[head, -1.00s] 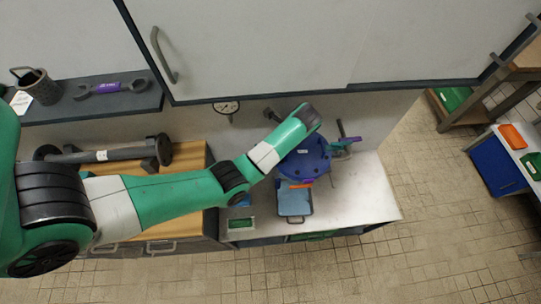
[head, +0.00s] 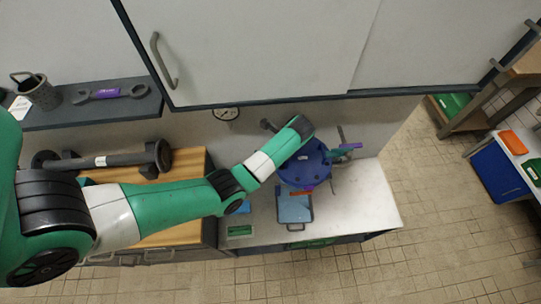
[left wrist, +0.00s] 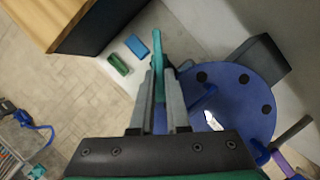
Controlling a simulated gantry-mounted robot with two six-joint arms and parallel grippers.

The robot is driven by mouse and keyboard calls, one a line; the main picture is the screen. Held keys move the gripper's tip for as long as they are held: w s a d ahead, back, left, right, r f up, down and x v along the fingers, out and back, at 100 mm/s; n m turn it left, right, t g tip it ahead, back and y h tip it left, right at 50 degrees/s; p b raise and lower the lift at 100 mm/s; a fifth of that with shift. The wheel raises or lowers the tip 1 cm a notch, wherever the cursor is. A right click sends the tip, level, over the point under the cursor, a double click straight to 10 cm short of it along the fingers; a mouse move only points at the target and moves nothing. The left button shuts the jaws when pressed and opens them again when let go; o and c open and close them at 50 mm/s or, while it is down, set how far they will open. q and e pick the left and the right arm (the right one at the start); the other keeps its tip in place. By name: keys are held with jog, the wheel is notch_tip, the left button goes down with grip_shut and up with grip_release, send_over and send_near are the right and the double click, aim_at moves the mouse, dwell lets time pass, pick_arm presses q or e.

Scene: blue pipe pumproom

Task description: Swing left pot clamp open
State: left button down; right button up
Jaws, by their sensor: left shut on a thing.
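The blue round pot (head: 306,168) with dark bolts on its lid stands on the pale worktop, partly covered by my left arm in the head view. It also shows in the left wrist view (left wrist: 248,95). The left pot clamp shows there as a thin teal bar (left wrist: 158,50) beside the pot's left edge. My left gripper (left wrist: 160,85) is shut on this teal bar, which stands up between its two grey fingers. In the head view the fingers are hidden behind my wrist. My right gripper is not in view.
A blue tray (head: 295,207) and a small green box (head: 240,230) lie on the worktop in front of the pot. A wall cabinet (head: 260,45) overhangs behind. A pressure gauge (head: 226,113) is on the wall. The right part of the worktop is clear.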

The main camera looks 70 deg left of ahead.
pick_arm(q)
jog(key=shift+s+d+r+m+p, duration=0.15)
jog(key=shift+m+p, duration=0.25)
jog(key=shift+p, duration=0.35)
jog(key=shift+s+m+t+y+p, duration=0.1)
jog(key=shift+s+m+t+p, duration=0.4)
jog(key=shift+m+p, duration=1.4)
jog(key=shift+s+m+t+y+p, duration=0.1)
jog(key=shift+m+t+p, duration=0.65)
jog(key=shift+m+p, duration=1.1)
jog(key=shift+s+m+t+y+p, duration=0.1)
jog(key=shift+s+m+t+p, duration=0.2)
jog(key=shift+m+t+p, duration=1.5)
jog(key=shift+n+g+p, duration=0.65)
jog(key=shift+g+p, duration=0.2)
jog(key=shift+g, duration=0.2)
jog(key=c, duration=0.9)
grip_release()
